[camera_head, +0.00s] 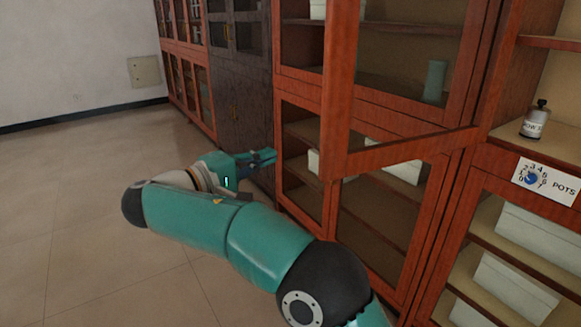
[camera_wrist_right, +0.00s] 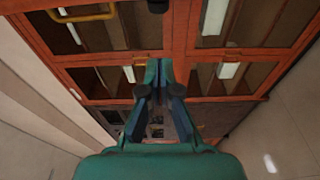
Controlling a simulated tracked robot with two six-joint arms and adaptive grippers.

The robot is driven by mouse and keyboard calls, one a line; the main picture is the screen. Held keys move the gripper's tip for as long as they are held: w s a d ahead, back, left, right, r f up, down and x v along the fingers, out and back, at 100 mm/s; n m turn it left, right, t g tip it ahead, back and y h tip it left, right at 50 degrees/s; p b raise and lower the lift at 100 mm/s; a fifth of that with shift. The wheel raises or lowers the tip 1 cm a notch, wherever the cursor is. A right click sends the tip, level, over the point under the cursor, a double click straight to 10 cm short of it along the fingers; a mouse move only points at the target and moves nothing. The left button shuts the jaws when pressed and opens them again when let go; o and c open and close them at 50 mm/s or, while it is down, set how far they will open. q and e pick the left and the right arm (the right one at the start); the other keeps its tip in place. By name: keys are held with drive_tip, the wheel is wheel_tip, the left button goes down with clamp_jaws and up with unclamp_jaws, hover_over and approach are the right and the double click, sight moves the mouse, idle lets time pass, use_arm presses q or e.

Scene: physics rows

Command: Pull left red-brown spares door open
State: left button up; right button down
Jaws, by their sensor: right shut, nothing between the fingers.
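The red-brown cabinet (camera_head: 300,85) with glazed doors stands right of centre in the head view. One upper door (camera_head: 338,100) is swung out, its bottom rail running back to the cabinet at the right. I cannot read a spares label, so I cannot tell which door is the left spares door. My right gripper (camera_head: 268,157) is shut and empty, close to the cabinet's left edge, left of the open door; I cannot tell whether it touches. The wrist view shows the shut fingers (camera_wrist_right: 159,72) in front of red-brown door frames (camera_wrist_right: 110,57). My left gripper is out of view.
A dark cabinet (camera_head: 238,90) and another red-brown one (camera_head: 190,80) stand farther back. A canister (camera_head: 535,120) sits on a shelf at right, above a POTS label (camera_head: 546,180). A yellow handle (camera_wrist_right: 85,15) shows at the wrist view's upper left. Tiled floor (camera_head: 80,190) is clear at left.

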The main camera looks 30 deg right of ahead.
drive_tip(key=s+d, duration=0.1)
drive_tip(key=d, duration=0.8)
drive_tip(key=shift+s+b, duration=0.4)
drive_tip(key=shift+b, duration=0.05)
